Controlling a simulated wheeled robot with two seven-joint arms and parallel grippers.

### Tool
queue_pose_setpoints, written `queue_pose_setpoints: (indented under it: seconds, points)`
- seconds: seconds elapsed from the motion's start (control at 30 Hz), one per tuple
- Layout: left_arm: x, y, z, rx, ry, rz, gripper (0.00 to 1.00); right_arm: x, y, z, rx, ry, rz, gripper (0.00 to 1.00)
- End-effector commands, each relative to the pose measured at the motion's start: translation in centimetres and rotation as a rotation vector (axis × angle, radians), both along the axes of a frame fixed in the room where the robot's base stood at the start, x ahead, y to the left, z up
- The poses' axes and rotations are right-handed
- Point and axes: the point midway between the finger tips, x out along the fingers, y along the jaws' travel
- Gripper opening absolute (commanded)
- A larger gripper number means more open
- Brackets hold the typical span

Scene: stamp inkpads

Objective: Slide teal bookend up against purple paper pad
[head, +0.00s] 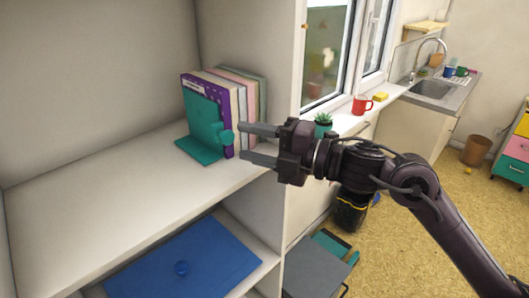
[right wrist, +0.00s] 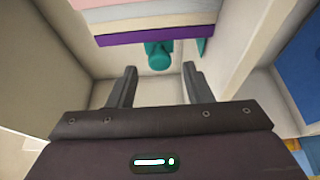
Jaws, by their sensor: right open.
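The teal bookend (head: 203,122) stands upright on the shelf, its flat foot reaching toward the left front and a round knob on its face. The purple paper pad (head: 226,97) stands upright just behind it; I cannot tell whether they touch. My right gripper (head: 243,142) is open and empty, its fingers pointing left at the knob, just right of it. In the right wrist view the teal knob (right wrist: 158,56) lies just beyond the open fingertips (right wrist: 159,68), roughly centred between them. The purple pad (right wrist: 150,36) shows behind the knob. My left gripper is not in view.
Several cream, pink and green pads (head: 245,85) stand behind the purple one, near the shelf's side wall (head: 285,50). The shelf (head: 100,190) is bare to the left. A red mug (head: 361,105) stands on the windowsill.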

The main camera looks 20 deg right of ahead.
Motion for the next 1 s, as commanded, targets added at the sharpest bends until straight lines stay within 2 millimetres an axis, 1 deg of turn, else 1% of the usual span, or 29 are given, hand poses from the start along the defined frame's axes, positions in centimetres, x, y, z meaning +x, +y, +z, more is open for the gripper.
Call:
queue_pose_setpoints:
  seconds: [0.03,0.3,1.0]
  points:
    - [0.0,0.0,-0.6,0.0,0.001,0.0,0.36,-0.5,-0.4,-0.4,-0.002,-0.001,0.001,0.46]
    - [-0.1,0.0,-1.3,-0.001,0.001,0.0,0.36,-1.8,-1.7,-0.1,-0.001,0.001,0.0,0.46]
    - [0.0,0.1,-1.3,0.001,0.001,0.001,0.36,-1.9,-1.8,0.0,0.0,0.0,0.001,0.46]
